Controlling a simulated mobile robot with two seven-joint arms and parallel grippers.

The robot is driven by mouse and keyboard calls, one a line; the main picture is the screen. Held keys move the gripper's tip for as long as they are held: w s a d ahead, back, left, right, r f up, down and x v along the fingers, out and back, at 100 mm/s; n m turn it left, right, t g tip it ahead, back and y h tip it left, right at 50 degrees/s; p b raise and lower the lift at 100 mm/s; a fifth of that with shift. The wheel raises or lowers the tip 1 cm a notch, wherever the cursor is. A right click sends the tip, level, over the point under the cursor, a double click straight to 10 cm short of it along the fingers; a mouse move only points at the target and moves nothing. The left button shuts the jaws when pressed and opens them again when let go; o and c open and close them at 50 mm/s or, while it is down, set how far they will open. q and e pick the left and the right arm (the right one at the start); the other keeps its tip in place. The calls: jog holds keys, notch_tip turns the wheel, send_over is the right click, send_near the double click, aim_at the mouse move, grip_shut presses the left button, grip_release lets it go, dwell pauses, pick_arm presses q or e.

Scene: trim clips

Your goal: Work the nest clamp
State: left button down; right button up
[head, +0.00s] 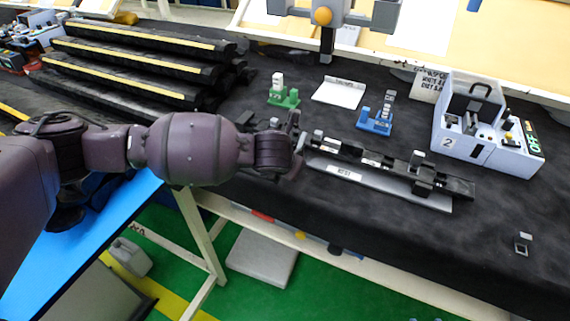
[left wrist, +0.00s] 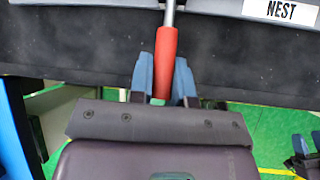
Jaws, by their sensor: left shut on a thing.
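The nest (head: 400,184) is a long grey plate with a "NEST" label, lying on the black-covered table in the head view. A long black trim part (head: 375,160) with clips lies along it. In the left wrist view the nest's edge (left wrist: 225,8) runs along the top. A red handle (left wrist: 166,48) on a metal rod, apparently the clamp's lever, points from the nest toward me. My left gripper (left wrist: 163,82) is shut on this handle, with a blue finger on each side. In the head view my left gripper (head: 298,138) is at the nest's left end, and my arm hides the handle.
Behind the nest stand a green fixture (head: 284,95), a blue fixture (head: 376,122) and a white card (head: 339,93). A grey control box (head: 487,135) marked 2 is at right. Black trim strips (head: 140,55) are stacked at left. A small grey piece (head: 523,243) lies front right.

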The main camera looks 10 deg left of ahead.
pick_arm(q)
jog(key=c, duration=1.1)
grip_release()
jog(key=shift+s+r, duration=0.1)
jog(key=shift+r, duration=0.1)
jog(key=v, duration=1)
jog(key=shift+s+r+p, duration=0.1)
jog(key=shift+s+p, duration=0.05)
jog(key=shift+p, duration=0.25)
pick_arm(e)
jog(key=shift+w+r, duration=0.1)
jog(key=shift+r, duration=0.4)
